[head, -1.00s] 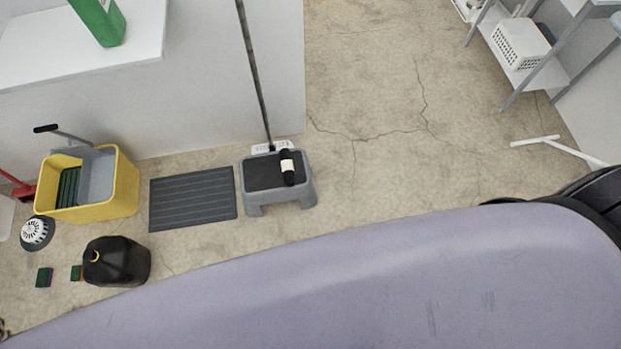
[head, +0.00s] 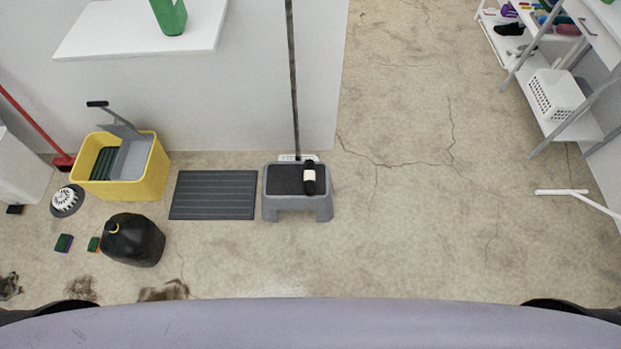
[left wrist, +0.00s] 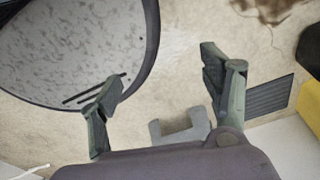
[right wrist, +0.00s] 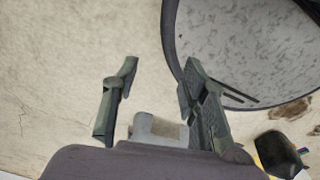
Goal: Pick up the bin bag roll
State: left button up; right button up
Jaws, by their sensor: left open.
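The bin bag roll (head: 309,177) is black with a pale band. It lies on the dark top of the grey step stool (head: 272,182), towards its right side. In the left wrist view, my left gripper (left wrist: 165,92) is open with nothing between its fingers, and part of the grey stool shows beyond it. In the right wrist view, my right gripper (right wrist: 160,70) is open and empty, with part of the stool (right wrist: 157,127) behind its fingers. I cannot make out the roll in either wrist view. Neither gripper shows in the head view.
A dark ribbed mat (head: 213,195), a yellow bucket (head: 150,172) and a black jug (head: 133,241) are left of the stool. A thin pole (head: 294,80) rises behind it beside the white wall. A shelf (head: 590,125) stands far right. Floor right of the stool is clear.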

aim_at(309, 181)
jog(key=i+l+u, duration=0.25)
jog(key=i+l, duration=0.2)
jog(key=l, duration=0.25)
jog(key=i+l+u, duration=0.15)
jog(key=l, duration=0.2)
jog(key=i+l+u, duration=0.15)
jog(key=l, duration=0.25)
jog(key=i+l+u, duration=0.1)
jog(key=l, duration=0.3)
jog(key=i, duration=0.1)
